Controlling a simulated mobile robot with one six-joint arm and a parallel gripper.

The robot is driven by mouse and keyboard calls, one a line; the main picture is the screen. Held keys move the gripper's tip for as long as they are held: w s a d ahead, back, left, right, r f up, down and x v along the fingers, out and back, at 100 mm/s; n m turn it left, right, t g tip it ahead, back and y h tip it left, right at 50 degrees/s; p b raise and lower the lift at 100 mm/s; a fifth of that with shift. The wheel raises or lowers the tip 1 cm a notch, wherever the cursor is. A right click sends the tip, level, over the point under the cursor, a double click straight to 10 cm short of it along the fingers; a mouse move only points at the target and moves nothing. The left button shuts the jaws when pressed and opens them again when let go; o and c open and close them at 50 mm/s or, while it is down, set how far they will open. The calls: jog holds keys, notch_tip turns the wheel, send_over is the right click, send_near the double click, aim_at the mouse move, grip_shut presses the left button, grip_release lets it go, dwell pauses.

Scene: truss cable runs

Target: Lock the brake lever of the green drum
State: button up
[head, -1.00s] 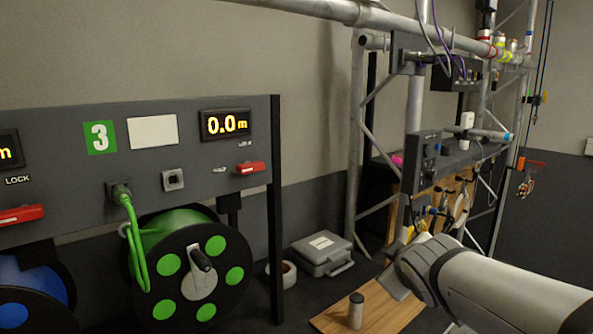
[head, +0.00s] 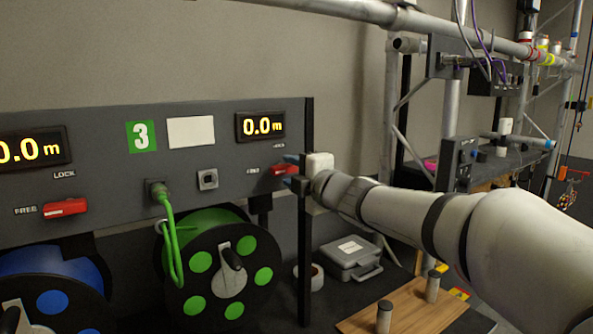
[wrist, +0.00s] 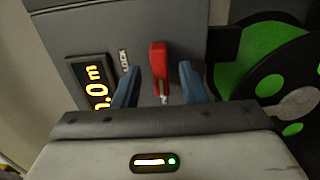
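The green drum (head: 201,262) hangs under the dark panel, below the number 3 sign. Its red brake lever (head: 281,170) is at the panel's right end and lies about level, its red handle toward the FREE label; LOCK is printed above. In the wrist view the lever (wrist: 158,58) lies between the two blue fingers of my gripper (wrist: 158,72), with a gap visible on each side. My gripper (head: 290,170) is open around the lever, one finger above and one below. The post and gripper partly hide the lever in the head view.
A dark post (head: 305,240) stands at the panel's right end, close to my gripper. A blue drum (head: 60,268) with its own red lever (head: 66,208) is at the left. A green cable (head: 172,240) hangs before the green drum.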

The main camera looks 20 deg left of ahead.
jog(key=shift+w+a, duration=0.45)
jog(key=shift+a, duration=0.05)
grip_shut()
